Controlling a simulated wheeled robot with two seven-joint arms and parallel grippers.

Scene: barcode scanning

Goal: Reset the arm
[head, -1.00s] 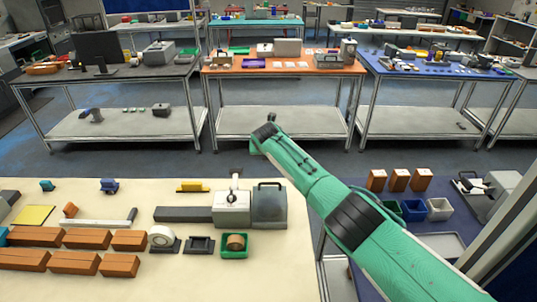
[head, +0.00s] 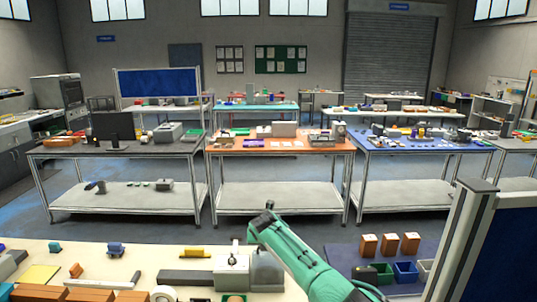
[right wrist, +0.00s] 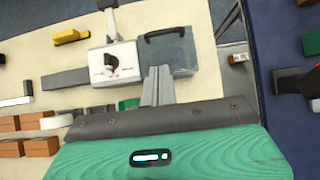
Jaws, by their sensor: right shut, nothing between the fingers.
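My right arm, green, reaches in from the lower right in the head view; its fingers cannot be made out there. In the right wrist view my right gripper (right wrist: 157,86) is shut and empty, its grey fingers together. Beyond them is a cream bench with a white and grey device (right wrist: 113,62) with a dark knob and a grey box with a handle (right wrist: 165,50). The device also shows in the head view (head: 230,272), left of my arm. My left gripper is not in view.
Brown boxes (head: 90,295), a yellow item (head: 194,253) and small blue items lie on the cream bench. To the right, a blue bench holds brown blocks (head: 390,244) and bins (head: 405,271). A panel post (head: 460,240) stands at the right edge. Other tables stand behind across an aisle.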

